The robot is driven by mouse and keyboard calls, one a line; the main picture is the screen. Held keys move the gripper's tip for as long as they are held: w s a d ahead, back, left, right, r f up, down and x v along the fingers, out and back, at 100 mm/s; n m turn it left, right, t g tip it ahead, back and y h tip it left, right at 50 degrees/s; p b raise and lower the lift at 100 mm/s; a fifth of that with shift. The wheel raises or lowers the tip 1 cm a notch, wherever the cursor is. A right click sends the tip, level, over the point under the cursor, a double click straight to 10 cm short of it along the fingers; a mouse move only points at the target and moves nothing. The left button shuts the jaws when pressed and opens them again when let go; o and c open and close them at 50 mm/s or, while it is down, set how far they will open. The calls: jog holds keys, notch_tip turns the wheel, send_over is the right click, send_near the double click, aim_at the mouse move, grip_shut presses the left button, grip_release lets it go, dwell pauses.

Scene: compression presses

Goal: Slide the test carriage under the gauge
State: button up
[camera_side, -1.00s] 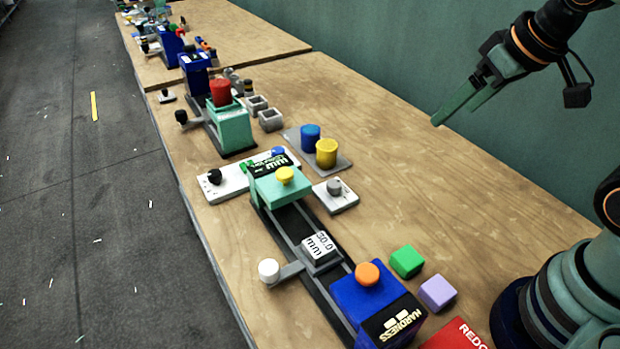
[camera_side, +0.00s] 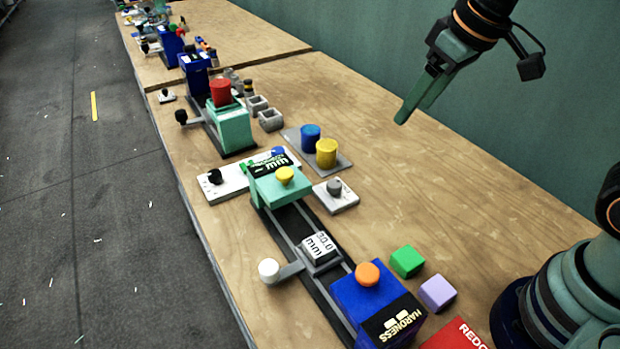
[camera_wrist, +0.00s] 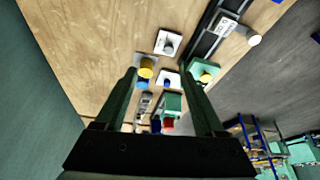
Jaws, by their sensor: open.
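The test carriage (camera_side: 320,250), a small block labelled 30.0 mm, sits on a dark rail (camera_side: 294,222) between two gauge heads. Its side arm ends in a white knob (camera_side: 269,270). The carriage also shows at the top of the wrist view (camera_wrist: 227,26). A teal gauge head (camera_side: 278,190) with a yellow button stands at the rail's far end. A blue head (camera_side: 372,300) marked HARDNESS, with an orange button, stands at the near end. My gripper (camera_side: 404,117) is open and empty, in the air to the right of the rail, well apart from the carriage.
A grey plate (camera_side: 343,164) holds a blue cylinder (camera_side: 310,138) and a yellow cylinder (camera_side: 326,153). A grey knob on a plate (camera_side: 343,203) stands beside the teal head. Green (camera_side: 407,261) and lilac (camera_side: 438,292) cubes lie right of the blue head. The table's right middle is clear.

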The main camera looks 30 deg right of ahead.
jog(key=w+a+f+n+g, duration=0.1)
jog(key=w+a+n, duration=0.1)
jog(key=a, duration=0.4)
jog(key=w+a+f+n+g, duration=0.1)
jog(key=a+f, duration=0.1)
jog(key=a, duration=0.5)
jog(key=n+g, duration=0.2)
jog(key=n, duration=0.2)
send_over(269, 266)
notch_tip(269, 266, down, 7)
jog(key=shift+h, duration=0.4)
notch_tip(269, 266, down, 12)
jog(key=shift+s+r, duration=0.1)
jog(key=shift+c, duration=0.3)
grip_shut()
